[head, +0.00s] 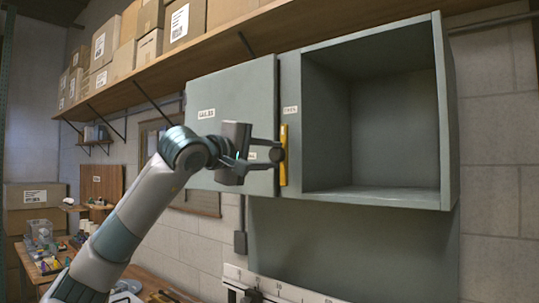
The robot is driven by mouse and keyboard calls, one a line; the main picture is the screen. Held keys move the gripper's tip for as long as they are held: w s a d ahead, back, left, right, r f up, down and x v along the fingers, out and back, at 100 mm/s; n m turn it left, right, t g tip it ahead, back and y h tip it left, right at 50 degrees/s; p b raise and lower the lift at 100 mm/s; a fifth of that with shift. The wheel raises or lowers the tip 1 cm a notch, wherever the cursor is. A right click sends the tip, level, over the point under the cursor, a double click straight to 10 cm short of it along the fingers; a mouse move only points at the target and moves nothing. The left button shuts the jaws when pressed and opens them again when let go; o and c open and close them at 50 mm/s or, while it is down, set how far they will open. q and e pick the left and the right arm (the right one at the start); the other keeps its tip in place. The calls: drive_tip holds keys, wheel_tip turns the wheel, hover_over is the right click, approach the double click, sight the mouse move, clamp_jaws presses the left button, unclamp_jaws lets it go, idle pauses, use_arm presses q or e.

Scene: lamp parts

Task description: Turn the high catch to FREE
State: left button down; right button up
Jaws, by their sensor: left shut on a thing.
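The high catch appears to be the upright yellow bar (284,166) at the right edge of the grey cabinet door (232,92). My left gripper (277,154) reaches in from the left and is shut on the catch at about its middle, its fingers covering part of it. A small label (291,109) above the bar seems to read OPEN. Another label (252,155) behind the fingers is mostly hidden. The door lies flat against the cabinet front and carries a label (206,114) at its upper left. My right gripper is out of view.
Right of the catch is an open, empty cabinet compartment (371,190) with a projecting side wall. A wooden shelf (225,47) with cardboard boxes runs above. A pale scale strip (275,285) lies below, and a cluttered bench (158,281) at lower left.

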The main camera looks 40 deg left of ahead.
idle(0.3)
use_arm(q)
drive_tip(key=c, duration=1.3)
unclamp_jaws()
drive_tip(key=shift+s, duration=0.1)
drive_tip(key=shift+s+f+b, duration=0.1)
drive_tip(key=shift+s+b, duration=0.3)
drive_tip(key=shift+s, duration=0.15)
drive_tip(key=s+a+b, duration=0.1)
drive_tip(key=s+b, duration=0.4)
drive_tip(key=s, duration=1.1)
drive_tip(key=shift+a, duration=0.2)
